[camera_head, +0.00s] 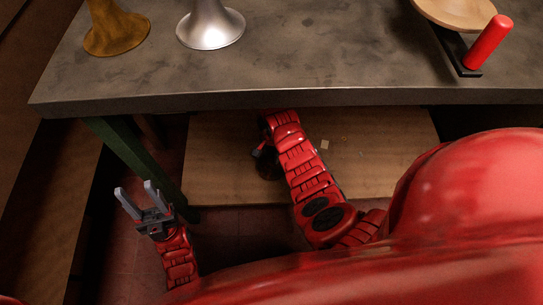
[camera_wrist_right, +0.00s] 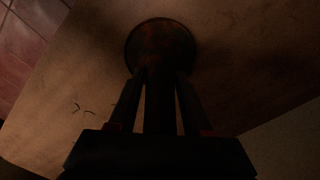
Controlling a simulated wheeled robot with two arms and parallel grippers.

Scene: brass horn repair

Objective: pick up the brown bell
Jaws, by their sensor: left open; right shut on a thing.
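My right gripper (camera_head: 264,150) reaches under the table edge, over the lower wooden shelf. In the right wrist view its two fingers (camera_wrist_right: 160,95) are shut on the narrow stem of a dark brown bell (camera_wrist_right: 160,45). The bell's round flared end points away from the gripper, towards the shelf. In deep shadow I cannot tell whether it touches the shelf. In the head view the bell (camera_head: 268,166) is a small dark shape, partly hidden by my right arm. My left gripper (camera_head: 136,188) is open and empty, in front of the table at the left.
A golden-brown bell (camera_head: 116,32) and a silver bell (camera_head: 211,28) stand on the grey tabletop (camera_head: 300,60). A red-handled tool (camera_head: 488,43) and a round wooden piece (camera_head: 458,10) are at the right. The lower shelf (camera_head: 385,150) is mostly bare. A green table leg (camera_head: 140,160) stands near my left gripper.

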